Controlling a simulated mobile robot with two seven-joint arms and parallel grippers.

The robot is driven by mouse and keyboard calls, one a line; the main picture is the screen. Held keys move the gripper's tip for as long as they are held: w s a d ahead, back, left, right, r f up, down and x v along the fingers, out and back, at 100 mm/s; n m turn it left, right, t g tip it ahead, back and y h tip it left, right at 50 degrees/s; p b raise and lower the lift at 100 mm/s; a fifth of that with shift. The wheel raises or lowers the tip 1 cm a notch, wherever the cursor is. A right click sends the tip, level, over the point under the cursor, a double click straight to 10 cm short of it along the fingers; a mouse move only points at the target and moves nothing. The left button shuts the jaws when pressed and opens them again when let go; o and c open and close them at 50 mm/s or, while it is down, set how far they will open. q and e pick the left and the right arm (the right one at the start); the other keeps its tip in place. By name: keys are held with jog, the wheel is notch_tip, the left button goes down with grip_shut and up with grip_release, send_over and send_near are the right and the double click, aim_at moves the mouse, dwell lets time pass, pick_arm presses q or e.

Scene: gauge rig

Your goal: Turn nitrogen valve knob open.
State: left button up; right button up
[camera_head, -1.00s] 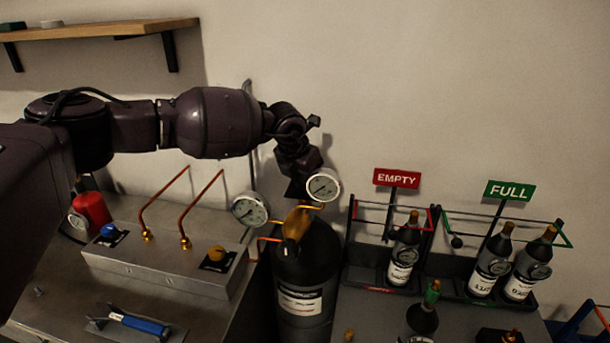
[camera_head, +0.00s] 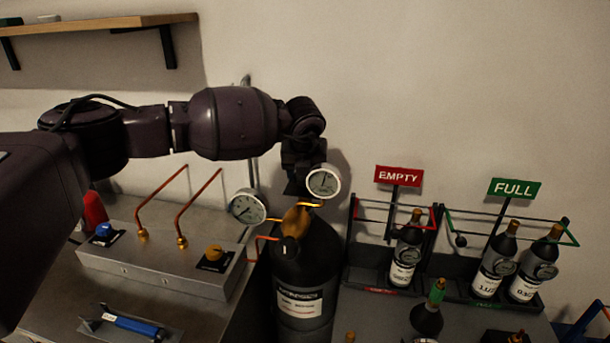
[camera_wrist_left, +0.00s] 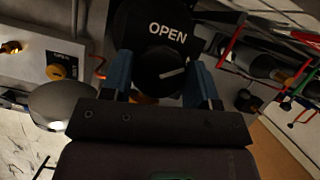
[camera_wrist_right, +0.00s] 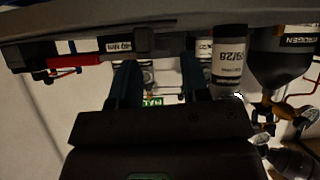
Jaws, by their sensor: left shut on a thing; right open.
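The black nitrogen cylinder (camera_head: 300,270) stands at the middle of the head view, with a brass valve body (camera_head: 295,222) on top. In the left wrist view the round black knob (camera_wrist_left: 160,68) sits before a black disc marked OPEN (camera_wrist_left: 168,32). The knob's pale pointer line slants right and slightly up, not at the word. My left gripper (camera_wrist_left: 162,80) is shut on the knob, one blue finger on each side. In the head view a gauge (camera_head: 323,182) partly hides that gripper. My right gripper (camera_wrist_right: 157,85) is open with nothing held; it is outside the head view.
A second gauge (camera_head: 247,207) stands left of the valve. A metal panel (camera_head: 160,268) with blue and yellow knobs and copper pipes is further left. Bottle racks with EMPTY (camera_head: 397,177) and FULL (camera_head: 512,188) signs stand right.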

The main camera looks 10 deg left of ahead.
pick_arm(q)
jog(key=n+y, duration=0.1)
jog(key=n, duration=0.1)
jog(key=shift+n, duration=0.4)
jog(key=shift+r+n+y, duration=0.1)
jog(key=shift+n+y, duration=0.3)
jog(key=shift+n, duration=0.5)
jog(key=n+g, duration=0.1)
jog(key=n, duration=0.1)
jog(key=shift+d+n+y, duration=0.1)
jog(key=shift+n+y, duration=0.2)
jog(key=shift+y, duration=0.1)
jog(key=n+g, duration=0.1)
jog(key=n, duration=0.2)
jog(key=shift+y, duration=0.4)
jog(key=shift+n, duration=0.4)
pick_arm(e)
jog(key=shift+s, duration=0.1)
jog(key=shift+s+f, duration=0.1)
jog(key=shift+s+d+f, duration=0.1)
jog(key=shift+s+f, duration=0.05)
jog(key=shift+s, duration=0.1)
